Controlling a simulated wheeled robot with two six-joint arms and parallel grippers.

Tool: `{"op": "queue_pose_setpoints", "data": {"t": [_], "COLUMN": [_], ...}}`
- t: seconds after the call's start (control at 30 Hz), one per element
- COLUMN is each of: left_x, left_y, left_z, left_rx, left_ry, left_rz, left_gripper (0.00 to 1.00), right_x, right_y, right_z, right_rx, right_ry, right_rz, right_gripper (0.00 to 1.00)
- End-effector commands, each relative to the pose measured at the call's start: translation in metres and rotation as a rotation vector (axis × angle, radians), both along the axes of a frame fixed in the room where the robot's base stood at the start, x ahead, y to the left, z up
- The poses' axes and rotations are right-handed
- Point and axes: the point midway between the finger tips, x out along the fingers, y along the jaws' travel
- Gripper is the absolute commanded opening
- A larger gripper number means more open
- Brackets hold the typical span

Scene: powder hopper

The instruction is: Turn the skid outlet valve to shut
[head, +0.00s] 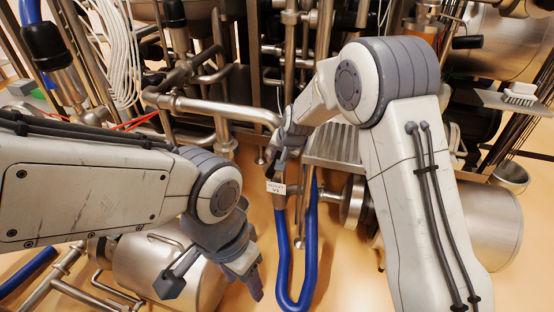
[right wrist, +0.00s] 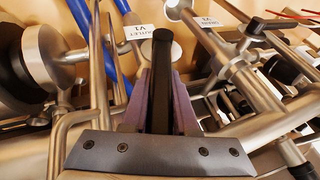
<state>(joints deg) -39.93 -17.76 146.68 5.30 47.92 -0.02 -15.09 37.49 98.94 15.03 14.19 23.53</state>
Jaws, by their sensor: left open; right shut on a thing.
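In the right wrist view, my right gripper (right wrist: 162,105) is shut on a black lever handle (right wrist: 162,60), which runs lengthwise between the two purplish fingers. A white tag (right wrist: 139,32) reading OUTLET V1 hangs just beyond the handle. In the head view the tag (head: 276,187) shows below the end of my right arm, above a blue hose loop (head: 283,255); the handle and right fingers are hard to make out there. The valve body is mostly hidden. My left gripper (head: 252,280) is open and empty, low in the picture, left of the hose.
A second tag (right wrist: 208,22), marked V1, hangs on nearby pipework. A steel pipe (head: 215,108) crosses left of my right gripper. A steel vessel (head: 150,270) lies behind my left gripper. A grated step (head: 335,147) stands right of the valve. Tan floor shows around the hose.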

Motion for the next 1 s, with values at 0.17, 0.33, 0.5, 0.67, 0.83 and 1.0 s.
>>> {"op": "queue_pose_setpoints", "data": {"t": [0.17,0.33,0.5,0.67,0.83,1.0], "left_x": [0.0000,0.0000,0.0000,0.0000,0.0000,0.0000], "left_y": [0.0000,0.0000,0.0000,0.0000,0.0000,-0.0001], "left_z": [-0.0035,-0.0030,-0.0029,-0.0029,-0.0025,0.0024], "left_rx": [0.000,0.000,0.000,0.000,0.000,0.000], "left_ry": [0.000,0.000,0.000,0.000,0.000,0.000], "left_rz": [0.000,0.000,0.000,0.000,0.000,0.000], "left_gripper": [0.56,0.56,0.56,0.56,0.56,0.56], "right_x": [-0.0032,-0.0033,-0.0032,-0.0020,-0.0012,-0.0012], "right_y": [0.0007,0.0006,0.0003,-0.0011,-0.0018,0.0006], "right_z": [-0.0031,-0.0028,-0.0028,-0.0018,-0.0009,0.0005], "right_rx": [0.013,0.013,0.012,0.013,0.012,-0.002], "right_ry": [0.002,0.002,0.002,-0.002,-0.003,0.005], "right_rz": [0.003,0.003,0.002,-0.001,-0.001,0.003], "right_gripper": [0.00,0.00,0.54,0.57,0.57,0.57]}}
